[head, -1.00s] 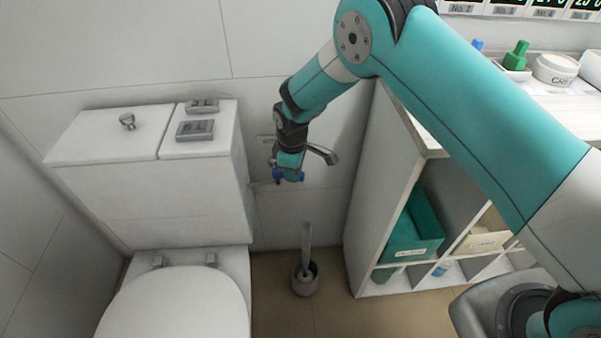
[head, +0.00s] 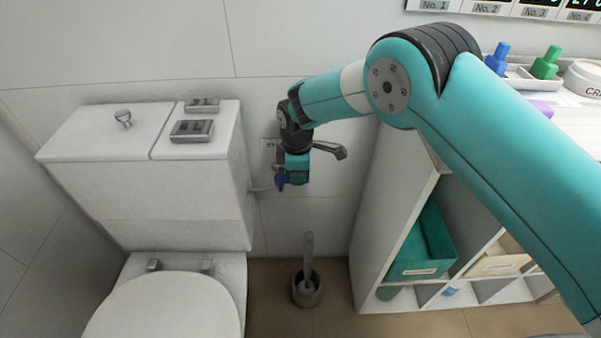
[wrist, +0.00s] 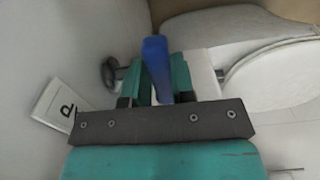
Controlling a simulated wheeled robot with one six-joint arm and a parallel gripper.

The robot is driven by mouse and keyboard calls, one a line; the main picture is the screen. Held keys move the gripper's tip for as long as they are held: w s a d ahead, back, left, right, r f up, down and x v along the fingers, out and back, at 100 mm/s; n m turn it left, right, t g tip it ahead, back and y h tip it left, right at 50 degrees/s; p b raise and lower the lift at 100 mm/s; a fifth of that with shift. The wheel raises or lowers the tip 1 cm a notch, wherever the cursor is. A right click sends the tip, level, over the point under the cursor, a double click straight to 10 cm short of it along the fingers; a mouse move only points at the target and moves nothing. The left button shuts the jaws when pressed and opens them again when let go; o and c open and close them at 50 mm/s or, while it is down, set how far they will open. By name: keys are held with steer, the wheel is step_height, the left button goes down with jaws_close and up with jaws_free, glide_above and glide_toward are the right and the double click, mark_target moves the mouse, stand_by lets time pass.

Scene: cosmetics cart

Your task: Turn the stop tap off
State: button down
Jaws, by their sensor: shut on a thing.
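In the wrist view the blue handle (wrist: 157,60) stands between my two teal fingers. My gripper (head: 288,181) is at the tap, pointing down, and in the wrist view (wrist: 160,78) it is shut on the handle. A round grey fitting (wrist: 110,72) shows just left of the fingers. The tap's body is mostly hidden behind my gripper in the head view.
The toilet cistern (head: 150,195) stands close on the left, with a thin pipe (head: 262,188) beside it. A grey lever-like fitting (head: 332,149) juts from behind my wrist. A toilet brush holder (head: 306,288) stands on the floor below. The shelf unit (head: 385,220) is on the right.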

steer(key=c, duration=1)
jaws_free()
steer(key=shift+o, duration=0.2)
step_height(320, 180, up, 18)
steer(key=p, duration=0.1)
steer(key=shift+f, duration=0.25)
